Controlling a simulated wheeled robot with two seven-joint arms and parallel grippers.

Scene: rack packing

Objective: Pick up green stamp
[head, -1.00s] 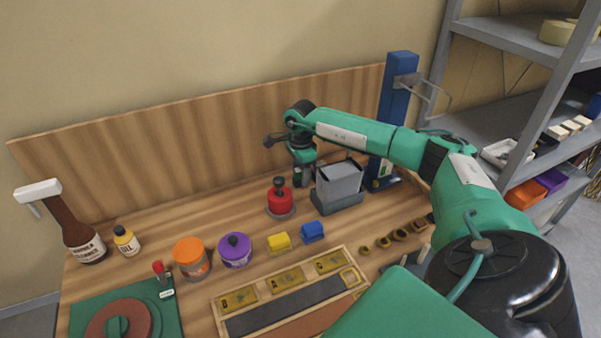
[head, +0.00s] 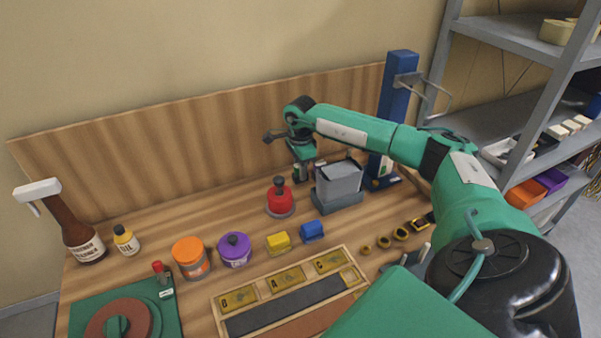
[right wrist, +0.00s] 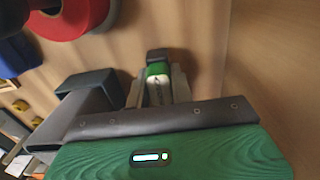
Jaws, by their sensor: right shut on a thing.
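The green stamp (right wrist: 157,70) shows in the right wrist view as a small upright piece with a dark end, a green band and a pale part. My right gripper (right wrist: 157,92) is shut on it, with one finger on each side. In the head view my right gripper (head: 303,172) points down near the back of the bench, behind the red stamp-like object and left of the grey box. The stamp is small and mostly hidden there. I cannot tell whether it touches the bench. My left gripper is not in view.
A red knobbed object (head: 280,200) and a grey box (head: 339,183) stand close to the right gripper. A blue post (head: 393,115) rises at the back right. Yellow and blue blocks, jars and a wooden tray (head: 222,316) fill the front. A wooden backboard (head: 200,150) stands behind.

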